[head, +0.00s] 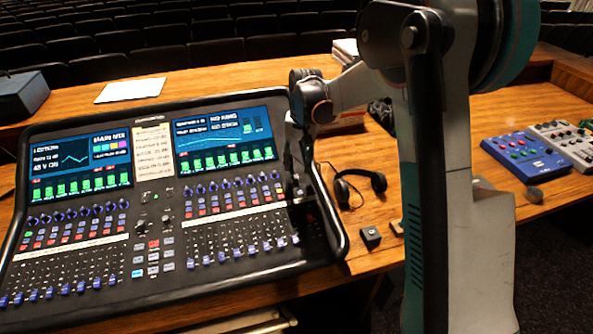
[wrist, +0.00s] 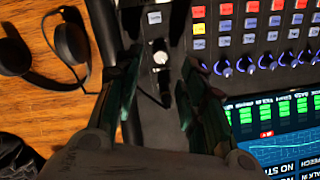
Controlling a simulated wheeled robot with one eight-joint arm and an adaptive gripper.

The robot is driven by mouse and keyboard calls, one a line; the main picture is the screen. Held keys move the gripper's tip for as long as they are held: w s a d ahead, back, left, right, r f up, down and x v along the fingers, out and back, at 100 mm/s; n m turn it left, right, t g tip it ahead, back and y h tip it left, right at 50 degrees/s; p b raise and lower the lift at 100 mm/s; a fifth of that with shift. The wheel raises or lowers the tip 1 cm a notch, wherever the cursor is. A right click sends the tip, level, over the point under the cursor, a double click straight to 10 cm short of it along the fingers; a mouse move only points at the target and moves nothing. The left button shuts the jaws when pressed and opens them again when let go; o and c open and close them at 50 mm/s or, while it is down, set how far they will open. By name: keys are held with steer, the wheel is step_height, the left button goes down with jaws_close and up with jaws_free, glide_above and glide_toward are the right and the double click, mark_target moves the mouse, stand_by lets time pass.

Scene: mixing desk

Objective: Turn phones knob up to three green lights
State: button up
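The mixing desk (head: 338,230) fills the left of the head view, with two lit screens, fader rows and coloured buttons. In the wrist view, a small knob with a pale top (wrist: 160,57) sits on the dark panel near the desk's side rim. It may be the phones knob; I cannot read a label. My gripper (wrist: 162,64) is open, one finger on each side of this knob, with visible gaps. Contact and height above the panel are unclear. In the head view my arm hides the knob. I cannot make out any green lights beside it.
Black headphones (head: 358,187) lie on the wooden table right of the desk; they also show in the wrist view (wrist: 70,42). A small dark box (head: 370,237) stands nearby. A blue pedal unit (head: 526,154) and a pale one (head: 565,140) sit farther right.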

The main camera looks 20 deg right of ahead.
step_height(320, 180, up, 6)
steer(key=shift+s+d+r, duration=0.15)
steer(key=shift+d+r, duration=0.05)
steer(key=shift+d, duration=0.05)
steer(key=s+r+n+t, duration=0.15)
steer(key=s+r, duration=0.25)
steer(key=s, duration=0.4)
steer(key=s+r+n+t, duration=0.1)
steer(key=s+r+t, duration=0.1)
steer(key=s+r, duration=0.45)
steer(key=s+a+f+n+t+b, duration=0.1)
steer(key=s+f+t, duration=0.2)
steer(key=s, duration=1.3)
step_height(320, 180, down, 2)
steer(key=shift+s+f+n+h, duration=0.1)
steer(key=shift+s+n+h, duration=0.1)
steer(key=shift+n+h, duration=0.2)
